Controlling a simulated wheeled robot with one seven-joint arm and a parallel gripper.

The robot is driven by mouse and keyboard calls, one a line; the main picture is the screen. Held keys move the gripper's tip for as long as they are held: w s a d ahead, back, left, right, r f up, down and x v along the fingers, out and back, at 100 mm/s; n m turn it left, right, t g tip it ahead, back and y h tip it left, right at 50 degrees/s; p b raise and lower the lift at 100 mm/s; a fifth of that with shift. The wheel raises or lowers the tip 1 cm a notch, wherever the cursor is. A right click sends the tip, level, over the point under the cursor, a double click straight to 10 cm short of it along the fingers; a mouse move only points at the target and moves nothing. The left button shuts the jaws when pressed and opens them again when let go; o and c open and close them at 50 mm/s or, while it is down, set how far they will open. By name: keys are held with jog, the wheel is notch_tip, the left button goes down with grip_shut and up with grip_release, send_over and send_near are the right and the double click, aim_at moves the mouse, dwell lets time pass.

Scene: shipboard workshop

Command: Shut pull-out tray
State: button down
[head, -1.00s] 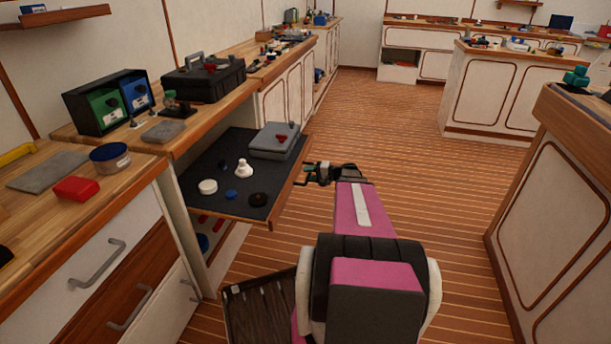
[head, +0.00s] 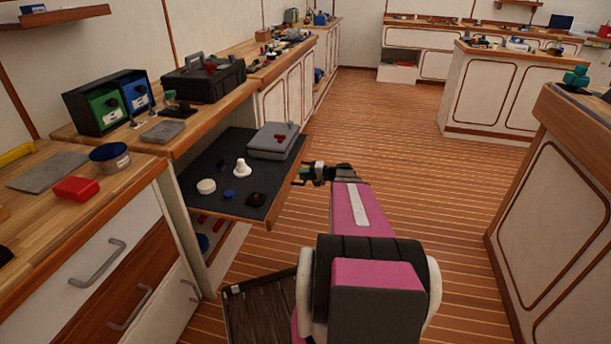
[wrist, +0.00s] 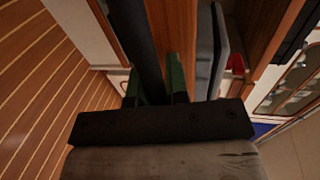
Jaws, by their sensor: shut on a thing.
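The pull-out tray (head: 262,179) juts out from under the wooden worktop on the left in the head view. It has a dark mat and a wooden front edge. My gripper (head: 305,175) is at this front edge, toward its far end. In the wrist view, the green fingers of my gripper (wrist: 156,86) are shut around a dark bar (wrist: 136,35) that runs along the wooden front; it looks like the tray's handle. The exact contact is partly hidden by the gripper body.
On the tray are a grey case (head: 268,142), a white cone-shaped piece (head: 242,168), a white lid (head: 206,186) and small knobs. A dark open drawer (head: 262,305) is below, beside my arm. The plank floor on the right is clear up to a cabinet (head: 560,210).

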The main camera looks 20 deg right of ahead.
aim_at(257, 164)
jog(key=r+x, duration=0.2)
jog(key=x, duration=0.8)
jog(key=r+x, duration=0.2)
jog(key=x, duration=0.7)
jog(key=a+r+x, duration=0.1)
jog(key=r+x, duration=0.1)
jog(key=x, duration=0.8)
jog(key=shift+w+a+f, duration=0.1)
jog(key=shift+w+a, duration=0.15)
jog(key=shift+w, duration=0.25)
jog(key=c, duration=1.1)
grip_release()
jog(key=shift+s+d, duration=0.1)
jog(key=v, duration=1)
jog(key=shift+s+d, duration=0.15)
jog(key=shift+d, duration=0.1)
jog(key=shift+s, duration=0.1)
